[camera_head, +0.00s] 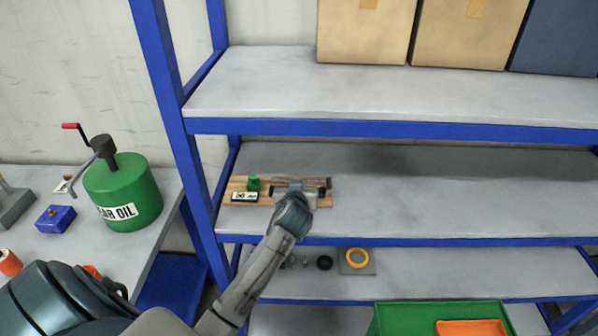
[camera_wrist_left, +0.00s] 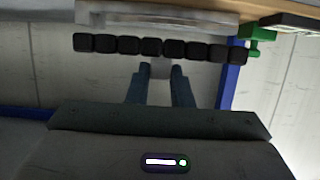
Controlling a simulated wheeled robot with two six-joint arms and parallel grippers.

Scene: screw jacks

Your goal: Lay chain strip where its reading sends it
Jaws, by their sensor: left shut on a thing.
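The chain strip (camera_wrist_left: 120,45), a row of several black blocks, lies across my left gripper's fingertips (camera_wrist_left: 160,70) in the left wrist view. My left gripper is shut on it near its middle. In the head view my left gripper (camera_head: 294,188) is at the right part of a wooden board (camera_head: 236,184) on the middle shelf and hides much of the strip. A pale grey bar (camera_wrist_left: 160,14) runs close beside the strip in the wrist view, with a small gap. A green piece (camera_head: 253,184) and a small black-and-white display (camera_head: 244,197) sit on the board's left. The reading is too small to tell.
The middle shelf (camera_head: 450,195) is clear right of the board. Blue posts (camera_head: 190,130) stand left. The lower shelf holds a black ring (camera_head: 324,262) and a yellow ring (camera_head: 357,257). A green crate (camera_head: 395,318) is lower right; a green oil can (camera_head: 125,195) stands on the left table.

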